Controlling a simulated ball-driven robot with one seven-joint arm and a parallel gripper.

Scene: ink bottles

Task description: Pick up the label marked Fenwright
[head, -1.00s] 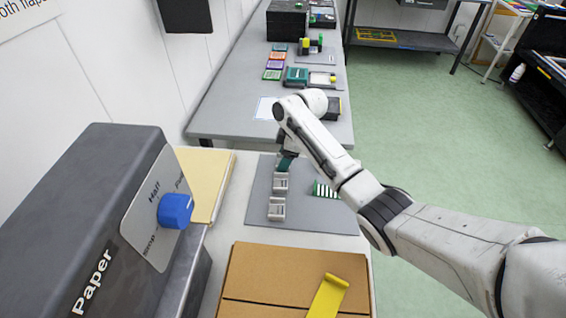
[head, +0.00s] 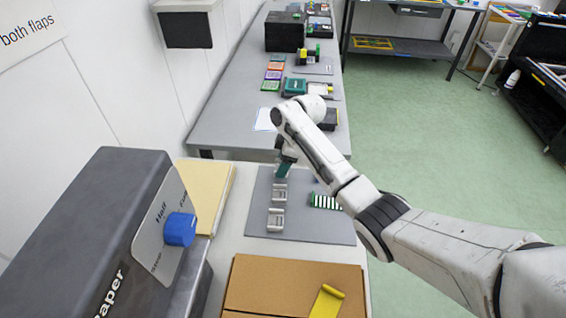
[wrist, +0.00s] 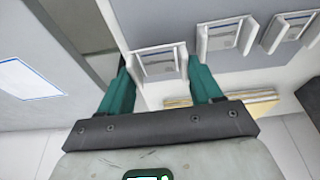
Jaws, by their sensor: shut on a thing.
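My gripper (wrist: 162,88) has teal fingers, which stand on both sides of a small pale grey holder with a grey label face (wrist: 160,63). It is shut on this piece. Two similar grey holders stand in a row to its right in the wrist view, the nearer one (wrist: 225,36) and the farther one (wrist: 289,30). The lettering on all of them is too small to read. In the head view my gripper (head: 283,170) is over the far part of the grey mat (head: 315,228), beyond two grey holders (head: 279,193) (head: 276,220). The held piece is hidden there.
A green-and-white striped piece (head: 325,202) lies right of the holders. A cardboard box (head: 265,285) with a yellow strip (head: 327,301) is in front. A dark machine with a blue knob (head: 180,229) stands left. A long grey table (head: 225,125) lies beyond.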

